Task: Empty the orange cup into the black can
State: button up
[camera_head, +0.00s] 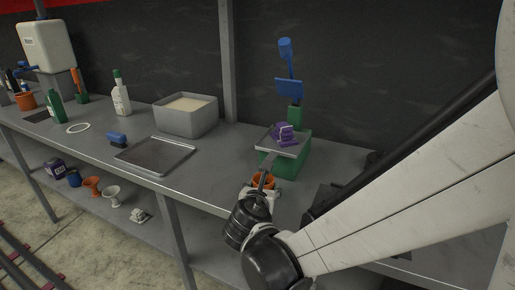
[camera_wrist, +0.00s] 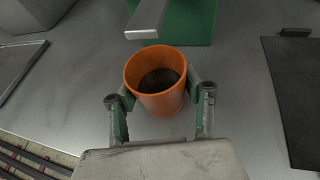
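The orange cup (camera_wrist: 160,98) stands upright in the wrist view, with dark contents low inside. My gripper (camera_wrist: 160,97) has a finger on each side of the cup, and both appear to touch its wall. In the head view the cup (camera_head: 263,181) shows at my gripper (camera_head: 262,188), near the front of the bench and partly covered by it. Whether its base touches the bench is hidden. I cannot clearly make out the black can; a small dark shape (camera_head: 374,157) behind my arm is too hidden to identify.
A green box (camera_head: 290,163) with a grey plate and purple block stands just behind the cup. A flat dark panel (camera_wrist: 297,95) lies to the right. A grey bin (camera_head: 190,122) and shallow tray (camera_head: 155,155) are to the left. Bottles stand farther left.

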jog(key=c, duration=0.5)
jog(key=shift+o, duration=0.2)
jog(key=shift+r, duration=0.1)
